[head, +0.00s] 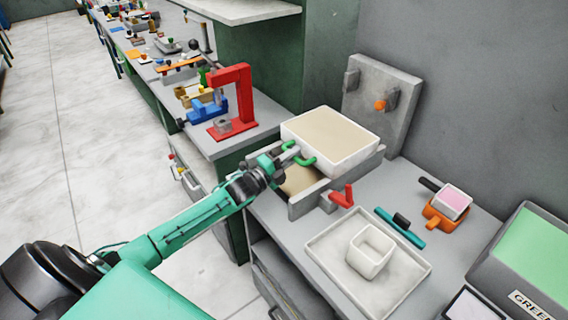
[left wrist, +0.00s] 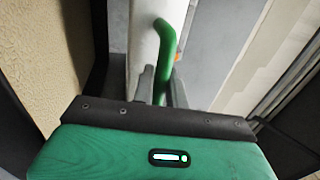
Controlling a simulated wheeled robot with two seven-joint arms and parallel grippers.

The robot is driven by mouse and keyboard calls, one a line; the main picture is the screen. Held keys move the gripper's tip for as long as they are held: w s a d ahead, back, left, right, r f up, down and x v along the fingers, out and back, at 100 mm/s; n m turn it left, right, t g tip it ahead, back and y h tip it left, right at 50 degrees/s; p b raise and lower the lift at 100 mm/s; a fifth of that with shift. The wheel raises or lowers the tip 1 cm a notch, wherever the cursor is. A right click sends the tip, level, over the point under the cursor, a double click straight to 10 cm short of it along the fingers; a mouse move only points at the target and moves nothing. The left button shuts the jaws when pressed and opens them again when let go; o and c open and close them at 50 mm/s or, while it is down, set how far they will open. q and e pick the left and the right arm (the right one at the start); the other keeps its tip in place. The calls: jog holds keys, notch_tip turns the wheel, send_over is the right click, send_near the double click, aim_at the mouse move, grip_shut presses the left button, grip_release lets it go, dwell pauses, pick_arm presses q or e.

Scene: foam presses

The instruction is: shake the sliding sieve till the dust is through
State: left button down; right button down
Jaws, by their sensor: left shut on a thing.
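The sliding sieve (head: 354,158) is a white square box with tan dust (head: 332,130) spread over its inside. It sits over a grey tray-like frame (head: 312,202), toward its far right part. More tan material shows in the uncovered part of the frame, at the near left. A green handle (head: 304,159) sticks out from the sieve's left side. My left gripper (head: 291,154) is shut on this handle. In the left wrist view, the handle (left wrist: 166,48) stands between the fingers, beside the white sieve wall (left wrist: 143,45). My right gripper is not in view.
A red press (head: 242,97) stands beyond on the left. A red angled piece (head: 343,196), a pale tray (head: 398,292) with a white cup (head: 368,262), a teal-handled tool (head: 400,228) and an orange holder (head: 440,212) lie nearer. A grey backplate (head: 386,90) stands behind the sieve.

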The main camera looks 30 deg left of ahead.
pick_arm(q)
jog(key=shift+r, duration=0.1)
